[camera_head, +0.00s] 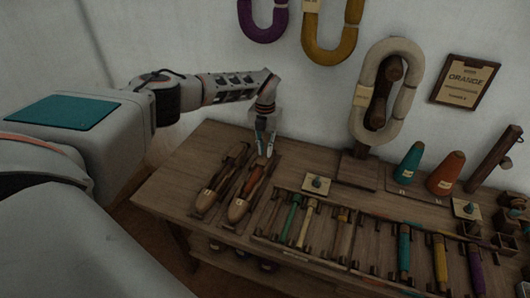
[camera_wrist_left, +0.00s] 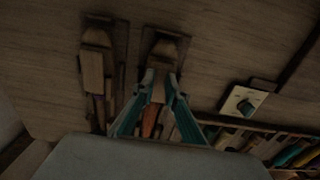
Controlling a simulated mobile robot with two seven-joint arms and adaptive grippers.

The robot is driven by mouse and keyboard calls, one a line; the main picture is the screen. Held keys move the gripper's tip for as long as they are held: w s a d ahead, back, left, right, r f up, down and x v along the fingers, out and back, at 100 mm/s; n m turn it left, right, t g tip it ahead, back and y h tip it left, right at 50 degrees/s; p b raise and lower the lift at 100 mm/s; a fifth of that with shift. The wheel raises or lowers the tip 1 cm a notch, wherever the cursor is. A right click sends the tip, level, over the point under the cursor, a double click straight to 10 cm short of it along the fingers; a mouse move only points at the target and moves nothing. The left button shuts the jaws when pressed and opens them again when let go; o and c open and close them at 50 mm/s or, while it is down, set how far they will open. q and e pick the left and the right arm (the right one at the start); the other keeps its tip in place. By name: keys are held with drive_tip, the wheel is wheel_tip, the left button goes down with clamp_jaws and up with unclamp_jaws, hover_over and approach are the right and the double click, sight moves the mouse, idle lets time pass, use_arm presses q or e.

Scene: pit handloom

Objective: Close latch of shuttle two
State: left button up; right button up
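Two long wooden shuttles lie side by side on the left of the bench. The right shuttle (camera_head: 239,208) has an orange-brown piece (camera_wrist_left: 150,121) in its slot. The left shuttle (camera_head: 206,198) lies next to it. Both carry small labels, too small to read. My left gripper (camera_head: 265,151) points down over the far end of the right shuttle. In the left wrist view its two teal fingers (camera_wrist_left: 160,78) are a little apart on either side of the right shuttle's middle line. I see nothing held. I cannot make out the latch or its position. My right gripper is out of view.
A rack of coloured bobbins (camera_head: 296,219) lies right of the shuttles, with a small knobbed plate (camera_head: 317,184) behind it. Teal (camera_head: 409,163) and orange cones (camera_head: 445,174) stand further right. A pale yarn hank (camera_head: 404,103) hangs behind. The bench's back left is bare.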

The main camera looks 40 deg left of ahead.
sight(265, 155)
use_arm(q)
wheel_tip(265, 155, up, 10)
drive_tip(key=shift+r, duration=0.2)
idle(0.6)
